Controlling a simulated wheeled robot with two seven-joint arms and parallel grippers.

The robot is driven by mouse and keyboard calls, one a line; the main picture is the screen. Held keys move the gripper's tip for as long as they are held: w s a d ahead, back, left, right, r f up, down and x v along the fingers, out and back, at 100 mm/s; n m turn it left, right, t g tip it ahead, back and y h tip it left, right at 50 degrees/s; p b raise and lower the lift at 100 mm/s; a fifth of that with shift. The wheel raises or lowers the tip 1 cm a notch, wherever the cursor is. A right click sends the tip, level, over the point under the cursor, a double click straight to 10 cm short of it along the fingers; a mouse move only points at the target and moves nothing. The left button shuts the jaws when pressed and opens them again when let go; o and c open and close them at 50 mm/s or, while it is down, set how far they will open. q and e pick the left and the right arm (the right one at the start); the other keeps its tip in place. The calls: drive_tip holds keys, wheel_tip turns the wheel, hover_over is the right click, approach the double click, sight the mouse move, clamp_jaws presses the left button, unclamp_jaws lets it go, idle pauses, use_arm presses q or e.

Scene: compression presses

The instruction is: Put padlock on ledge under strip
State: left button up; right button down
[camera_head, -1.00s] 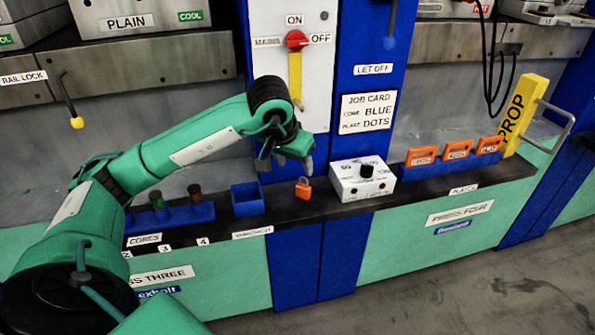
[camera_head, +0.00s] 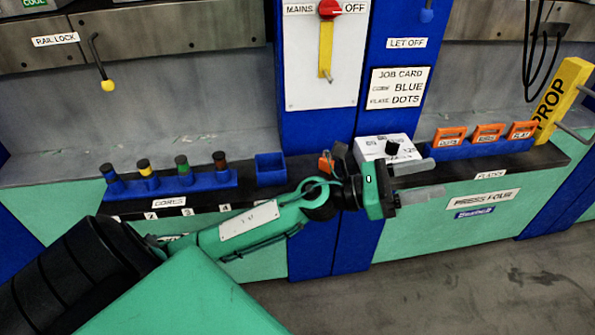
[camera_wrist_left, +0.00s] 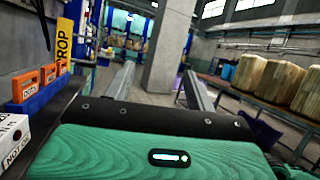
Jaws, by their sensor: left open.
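The orange padlock (camera_head: 325,163) is on the dark ledge (camera_head: 302,168), between the blue bin and the white control box. My left forearm and wrist pass in front of it and partly hide it. A yellow strip (camera_head: 325,50) hangs below the red mains switch on the white panel, above the ledge. My left gripper (camera_head: 430,180) is open and empty, to the right of the padlock, in front of the control box, pointing right. In the left wrist view its two fingers (camera_wrist_left: 160,85) are spread with nothing between them. My right gripper is not in view.
The white control box (camera_head: 388,148) stands on the ledge behind my left wrist. The blue bin (camera_head: 270,169) and a rack of cores (camera_head: 180,183) are left of the padlock. Orange plaques (camera_head: 487,133) and the yellow prop (camera_head: 562,100) are at right.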

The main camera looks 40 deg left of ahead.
use_arm(q)
drive_tip(key=a+f+n+t+y, duration=0.2)
drive_tip(key=a+f+n+y, duration=0.3)
drive_tip(key=f+n+y, duration=0.7)
drive_tip(key=a+f+n+t+y, duration=0.2)
drive_tip(key=a+f+n+y, duration=0.4)
drive_tip(key=n, duration=1.2)
drive_tip(key=s+d+f+n+g, duration=0.2)
drive_tip(key=s+f+n+g, duration=1.1)
drive_tip(key=s+f, duration=0.8)
drive_tip(key=shift+s+f+n, duration=0.2)
drive_tip(key=shift+s+n, duration=0.3)
drive_tip(key=shift+s, duration=0.45)
drive_tip(key=shift+d, duration=0.1)
